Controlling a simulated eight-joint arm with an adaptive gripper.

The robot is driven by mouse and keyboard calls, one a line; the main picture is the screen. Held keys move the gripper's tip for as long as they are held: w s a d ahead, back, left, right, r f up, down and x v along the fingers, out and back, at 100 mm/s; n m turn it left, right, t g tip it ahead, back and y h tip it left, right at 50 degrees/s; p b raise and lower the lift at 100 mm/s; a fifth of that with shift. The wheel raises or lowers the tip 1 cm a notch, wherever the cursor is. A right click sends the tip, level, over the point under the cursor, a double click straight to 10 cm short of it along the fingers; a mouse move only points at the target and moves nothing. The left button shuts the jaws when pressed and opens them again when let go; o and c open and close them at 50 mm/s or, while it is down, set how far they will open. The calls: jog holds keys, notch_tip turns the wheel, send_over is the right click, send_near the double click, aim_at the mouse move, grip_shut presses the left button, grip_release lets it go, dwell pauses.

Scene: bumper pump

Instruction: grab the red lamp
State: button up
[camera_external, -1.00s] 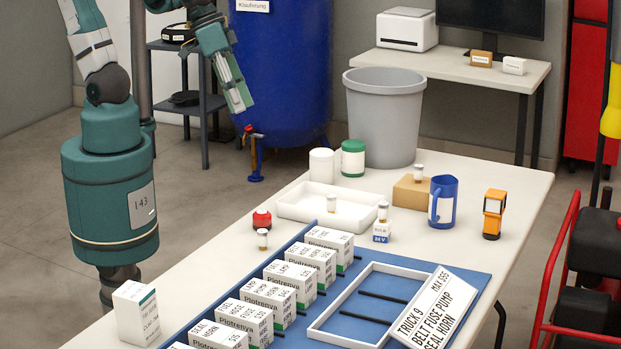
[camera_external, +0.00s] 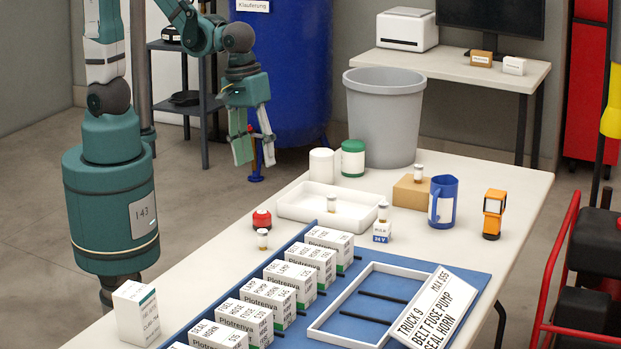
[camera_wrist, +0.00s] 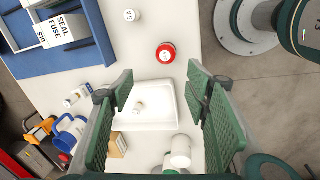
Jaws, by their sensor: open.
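The red lamp (camera_external: 262,218) is a small round red piece with a dark base. It stands on the white table, left of the white tray. In the wrist view the red lamp (camera_wrist: 168,53) shows from above, beyond the fingertips and near the table edge. My gripper (camera_external: 252,150) hangs above and behind the table's left edge, fingers pointing down. It is open and empty. In the wrist view my gripper (camera_wrist: 160,80) has its two green fingers wide apart, with the tray between them. The lamp is apart from both fingers.
A small white-capped vial (camera_external: 262,240) stands just in front of the lamp. The white tray (camera_external: 290,212) holds another vial. A row of labelled boxes (camera_external: 330,238) stands on the blue mat. White and green-lidded jars (camera_external: 353,160) stand at the table's back.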

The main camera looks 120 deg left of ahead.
aim_at(262, 212)
jog(key=f+n, duration=0.1)
jog(key=f, duration=0.2)
jog(key=f+n+g+b, duration=0.1)
jog(key=f+n, duration=0.1)
jog(key=f, duration=0.1)
jog(key=w+f+n, duration=0.1)
jog(key=f+n, duration=0.1)
jog(key=shift+w+f+g, duration=0.1)
jog(key=shift+f+g, duration=0.3)
jog(key=shift+f+b, duration=0.15)
jog(key=shift+b, duration=0.15)
jog(key=shift+f+b, duration=0.35)
jog(key=shift+f, duration=0.85)
jog(key=shift+a+f+b, duration=0.1)
jog(key=shift+f+b, duration=0.95)
jog(key=shift+f, duration=1.5)
jog(key=c, duration=1)
